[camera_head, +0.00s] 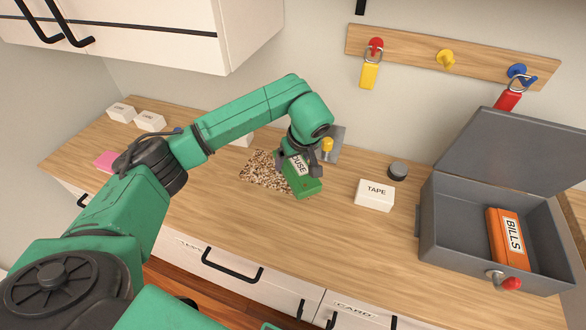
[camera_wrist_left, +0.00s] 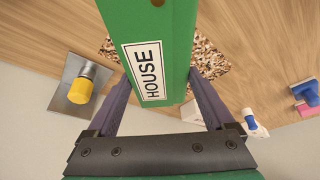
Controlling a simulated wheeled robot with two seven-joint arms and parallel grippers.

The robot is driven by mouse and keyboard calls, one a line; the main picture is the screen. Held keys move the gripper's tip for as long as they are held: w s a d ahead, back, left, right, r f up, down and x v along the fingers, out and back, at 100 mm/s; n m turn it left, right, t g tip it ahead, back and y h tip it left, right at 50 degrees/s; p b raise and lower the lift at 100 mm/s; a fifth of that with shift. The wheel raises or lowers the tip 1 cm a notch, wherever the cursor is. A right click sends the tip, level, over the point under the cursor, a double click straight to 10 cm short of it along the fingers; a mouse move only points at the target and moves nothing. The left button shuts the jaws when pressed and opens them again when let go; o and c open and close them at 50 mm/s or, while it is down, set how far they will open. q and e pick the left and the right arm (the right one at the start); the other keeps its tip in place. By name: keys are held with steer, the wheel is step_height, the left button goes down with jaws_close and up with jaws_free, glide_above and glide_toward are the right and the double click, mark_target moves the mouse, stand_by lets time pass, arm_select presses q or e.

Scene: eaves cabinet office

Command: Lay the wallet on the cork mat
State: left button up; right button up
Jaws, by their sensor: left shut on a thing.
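The green wallet (camera_head: 303,184), labelled HOUSE, is held at the right part of the cork mat (camera_head: 258,172), a speckled brown mat on the wooden counter. My left gripper (camera_head: 298,163) is shut on this wallet from above. In the left wrist view the wallet (camera_wrist_left: 175,35) stands between the two fingers, and the cork mat (camera_wrist_left: 209,58) shows behind it. The wallet covers part of the mat; I cannot tell whether it touches it. My right gripper is not in view.
A white TAPE box (camera_head: 375,196) and a dark round tin (camera_head: 398,171) stand right of the mat. A metal plate with a yellow knob (camera_head: 328,145) is behind the gripper. An open grey cash box (camera_head: 445,240) holds an orange BILLS item (camera_head: 508,240). The counter front is clear.

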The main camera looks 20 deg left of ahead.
mark_target(293, 171)
arm_select(q)
steer(key=f, duration=0.4)
steer(key=shift+s+d+p, duration=0.1)
steer(key=shift+s+p, duration=0.1)
steer(key=shift+p, duration=0.1)
steer(key=shift+f, duration=0.35)
steer(key=shift+w+f, duration=0.1)
steer(key=shift+f, duration=0.1)
steer(key=o, duration=1.2)
steer(key=shift+r, duration=0.1)
steer(key=shift+c, duration=0.2)
steer(key=shift+r, duration=0.2)
steer(key=b+v, duration=0.1)
steer(key=v, duration=1.1)
steer(key=shift+b, duration=0.3)
steer(key=shift+f, duration=0.1)
